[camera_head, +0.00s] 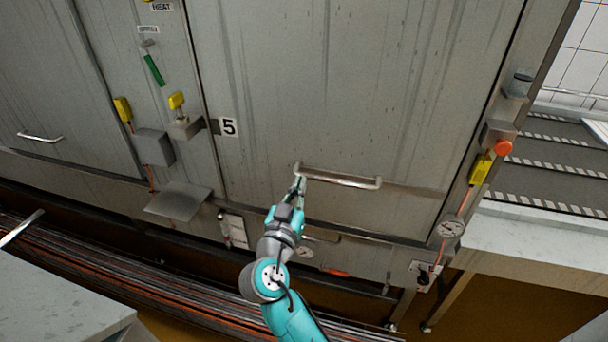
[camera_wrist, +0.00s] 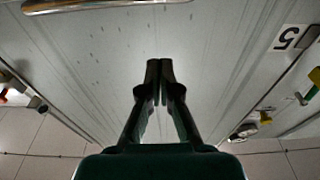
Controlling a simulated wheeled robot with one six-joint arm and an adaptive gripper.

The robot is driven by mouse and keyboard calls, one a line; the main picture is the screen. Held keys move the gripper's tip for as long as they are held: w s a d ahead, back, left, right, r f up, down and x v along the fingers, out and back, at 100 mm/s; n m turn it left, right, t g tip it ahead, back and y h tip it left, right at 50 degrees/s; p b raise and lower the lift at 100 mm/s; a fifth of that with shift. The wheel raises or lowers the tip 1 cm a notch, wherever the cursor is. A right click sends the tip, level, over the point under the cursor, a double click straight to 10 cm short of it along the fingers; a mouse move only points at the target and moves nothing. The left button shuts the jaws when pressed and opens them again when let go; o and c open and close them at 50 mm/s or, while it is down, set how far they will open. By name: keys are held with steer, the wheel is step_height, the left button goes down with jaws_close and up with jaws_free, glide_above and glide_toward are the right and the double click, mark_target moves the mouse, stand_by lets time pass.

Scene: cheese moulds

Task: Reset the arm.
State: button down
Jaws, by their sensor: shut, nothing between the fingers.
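My gripper (camera_head: 297,188) is at the end of my teal and grey arm, in front of a large grey metal door panel (camera_head: 330,90). In the head view its fingertips appear close to the left end of a metal bar handle (camera_head: 340,178); I cannot tell whether they touch it. In the wrist view my gripper (camera_wrist: 160,68) has its two fingers together with nothing between them. The handle shows at the top left of the wrist view (camera_wrist: 95,5), apart from the fingertips.
Cables and pipes (camera_head: 150,285) run below. A pale worktop (camera_head: 60,310) is at lower left.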

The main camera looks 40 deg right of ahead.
steer(key=shift+s+a+f, duration=0.1)
steer(key=shift+s+a, duration=0.35)
steer(key=shift+a, duration=0.1)
steer(key=s+a+f+n+t+y, duration=0.1)
steer(key=s+a+f+n+y, duration=0.4)
steer(key=s+f, duration=0.4)
steer(key=s+a+f+n+t+y, duration=0.15)
steer(key=s+f+n+y, duration=0.45)
steer(key=f, duration=0.6)
steer(key=s+a+r+y, duration=0.2)
steer(key=s, duration=1.1)
steer(key=s+a+r+y, duration=0.2)
steer(key=s+a+r, duration=0.1)
steer(key=s, duration=1)
steer(key=shift+a+r+m+y, duration=0.2)
steer(key=shift+m+y, duration=0.1)
